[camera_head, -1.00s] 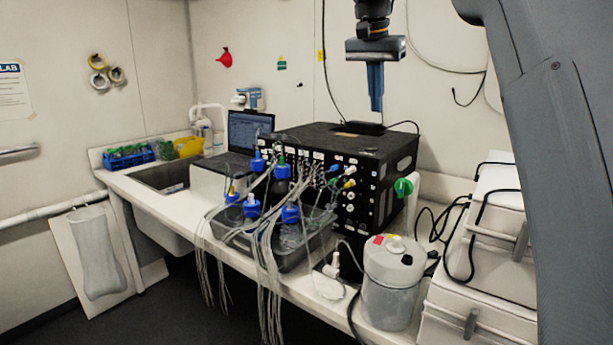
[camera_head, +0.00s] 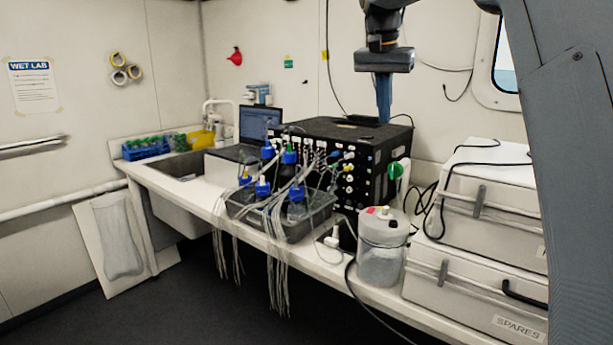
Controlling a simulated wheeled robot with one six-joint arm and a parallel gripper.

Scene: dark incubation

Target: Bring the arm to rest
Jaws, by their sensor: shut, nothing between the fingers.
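My gripper (camera_head: 384,118) hangs at the top centre-right of the head view, pointing down. Its blue fingers are together and hold nothing. The fingertips appear in front of or above the back right part of the black instrument box (camera_head: 350,133); I cannot tell whether there is a gap between them. My grey arm link fills the right edge of the view and hides part of the wall and cases.
A grey tray (camera_head: 279,232) with blue-capped bottles and many thin tubes stands before the box. A white canister (camera_head: 382,263) and stacked cases (camera_head: 468,290) are at right. A laptop (camera_head: 259,124) and sink (camera_head: 181,166) are at left. The floor is clear.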

